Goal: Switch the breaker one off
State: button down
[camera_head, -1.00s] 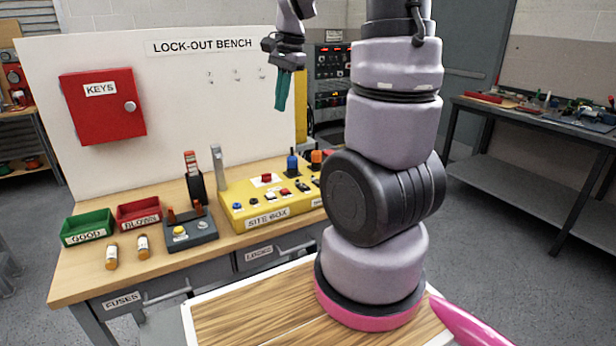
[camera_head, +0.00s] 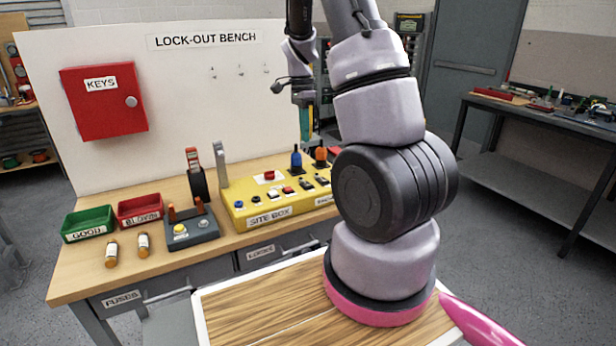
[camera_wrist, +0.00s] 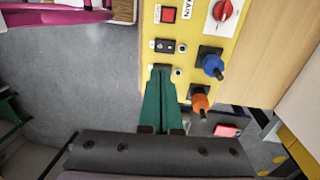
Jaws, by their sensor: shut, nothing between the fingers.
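The yellow site box (camera_head: 238,211) stands on the bench, with small switches, buttons and two plugs on top. In the wrist view its panel (camera_wrist: 150,20) shows a red square button (camera_wrist: 168,14) and a black rocker switch (camera_wrist: 164,46). I cannot read which switch is breaker one. My gripper (camera_head: 306,138) has green fingers pointing down over the right end of the box. In the wrist view the shut fingertips (camera_wrist: 162,70) are just beside the black rocker and cover part of the panel there. I cannot tell whether they touch it.
A blue plug (camera_wrist: 212,65) and an orange plug (camera_wrist: 199,101) stand up to the right of my fingers in the wrist view.

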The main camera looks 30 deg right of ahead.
aim_at(307, 185)
jog(key=f, duration=0.4)
jog(key=s+f, duration=0.1)
jog(key=f, duration=0.9)
jog(key=shift+s, duration=0.35)
jog(key=shift+s+f, duration=0.5)
jog(key=shift+s, duration=0.1)
jog(key=shift+w+a+r, duration=0.1)
jog(key=shift+w+r, duration=0.1)
jog(key=shift+w, duration=0.65)
